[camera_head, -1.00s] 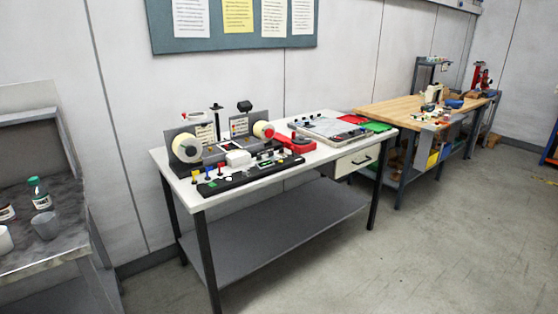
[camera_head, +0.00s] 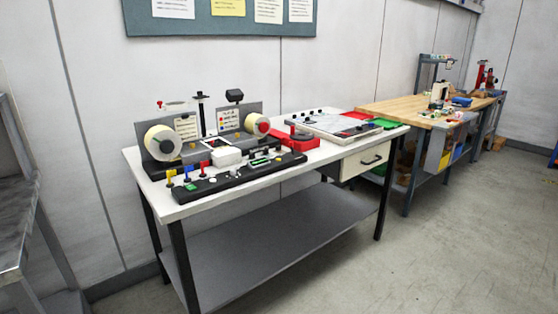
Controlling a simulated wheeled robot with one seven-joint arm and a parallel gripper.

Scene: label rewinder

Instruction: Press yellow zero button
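The label rewinder (camera_head: 222,124) stands on a white-topped table, with a cream label roll (camera_head: 162,142) at its left and a smaller roll (camera_head: 257,124) at its right. A dark control panel (camera_head: 235,179) lies along the table's front edge. At its left end a small yellow part (camera_head: 171,172) stands up, beside a blue one (camera_head: 187,171) and a red one (camera_head: 204,165). Whether the yellow part is the zero button is too small to tell. My gripper is not in view.
The white table (camera_head: 140,163) has a grey lower shelf and a drawer (camera_head: 366,159) at right. A red device (camera_head: 297,139) and a flat tray-like unit (camera_head: 333,124) sit on it. A wooden bench (camera_head: 400,110) stands beyond. Open floor lies in front; a grey bench (camera_head: 25,205) is at far left.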

